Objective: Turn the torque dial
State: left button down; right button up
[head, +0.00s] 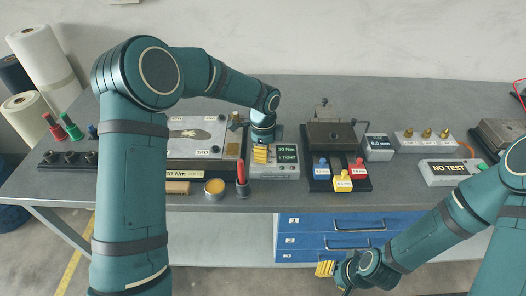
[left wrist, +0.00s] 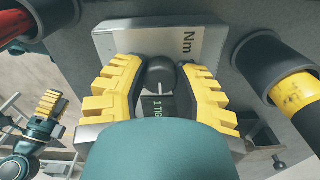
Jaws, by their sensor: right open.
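The grey torque box (head: 274,173) stands at the middle of the bench, its dark display (head: 287,153) reading "30 Nm" and "1 TIGHT". The torque dial (left wrist: 161,75), a dark round knob with a white mark, sits on the box in the left wrist view. In the head view the gripper hides the dial. My right gripper (head: 333,271) is open and empty in front of the drawers.
A red-handled tool (head: 241,171) and an amber pot (head: 214,187) stand just left of the box. A fixture with blue, yellow and red tags (head: 341,184) is to the right. A "NO TEST" box (head: 452,173) stands further right. Blue drawers (head: 335,240) are below the bench.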

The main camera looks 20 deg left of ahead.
pick_arm(q)
jog(key=shift+n, duration=0.3)
jog(key=n, duration=0.9)
jog(key=n+p, duration=0.1)
jog(key=n, duration=0.3)
jog(key=shift+s, duration=0.1)
jog(key=shift+n, duration=2.1)
jog(key=shift+f, duration=0.1)
jog(key=c, duration=0.6)
grip_release()
